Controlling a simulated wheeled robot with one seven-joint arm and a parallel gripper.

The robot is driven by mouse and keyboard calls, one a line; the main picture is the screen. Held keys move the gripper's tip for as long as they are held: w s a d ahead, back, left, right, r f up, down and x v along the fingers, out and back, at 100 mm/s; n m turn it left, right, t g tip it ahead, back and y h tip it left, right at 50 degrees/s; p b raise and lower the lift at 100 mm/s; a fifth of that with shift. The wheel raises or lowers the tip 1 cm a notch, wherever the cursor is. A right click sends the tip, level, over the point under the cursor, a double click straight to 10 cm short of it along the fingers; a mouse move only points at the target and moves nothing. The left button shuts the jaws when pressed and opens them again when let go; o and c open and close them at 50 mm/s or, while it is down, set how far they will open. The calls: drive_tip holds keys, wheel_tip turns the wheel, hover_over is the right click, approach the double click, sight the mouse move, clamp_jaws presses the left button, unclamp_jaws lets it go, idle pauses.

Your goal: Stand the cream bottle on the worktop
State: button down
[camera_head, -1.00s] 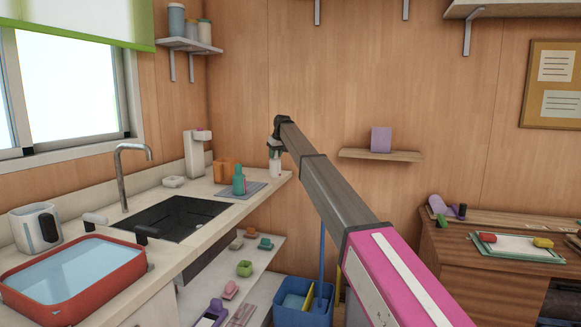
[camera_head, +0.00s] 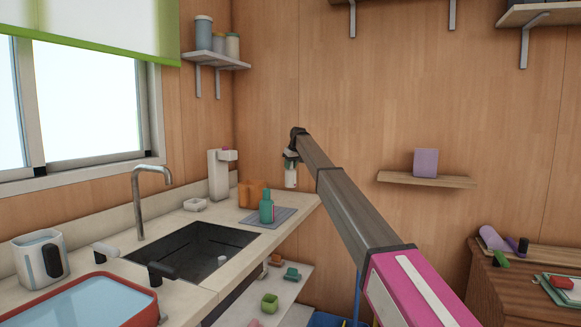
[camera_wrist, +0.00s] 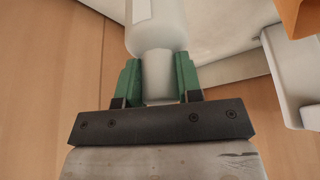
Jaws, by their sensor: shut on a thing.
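The cream bottle (camera_head: 291,177) hangs upright from my gripper (camera_head: 291,157) near the right end of the worktop (camera_head: 233,266) in the head view. In the wrist view my gripper's green fingers (camera_wrist: 158,85) are shut on the neck of the bottle (camera_wrist: 160,35). The bottle's far end is cut off by the top of that view. The pale worktop edge lies beyond the bottle there. I cannot tell whether the bottle's base touches the worktop.
A teal bottle (camera_head: 266,208) stands on a grey-blue mat (camera_head: 284,215), with an orange object (camera_head: 250,193) and a white dispenser (camera_head: 218,174) behind. The dark sink (camera_head: 190,250) is to the left. A red-rimmed basin (camera_head: 150,306) is nearer. A wall shelf (camera_head: 427,180) is at right.

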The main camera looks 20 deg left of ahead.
sight(291, 177)
drive_tip(key=shift+f, duration=0.1)
drive_tip(key=shift+f, duration=3.35)
drive_tip(key=c, duration=0.7)
unclamp_jaws()
drive_tip(key=v, duration=1.1)
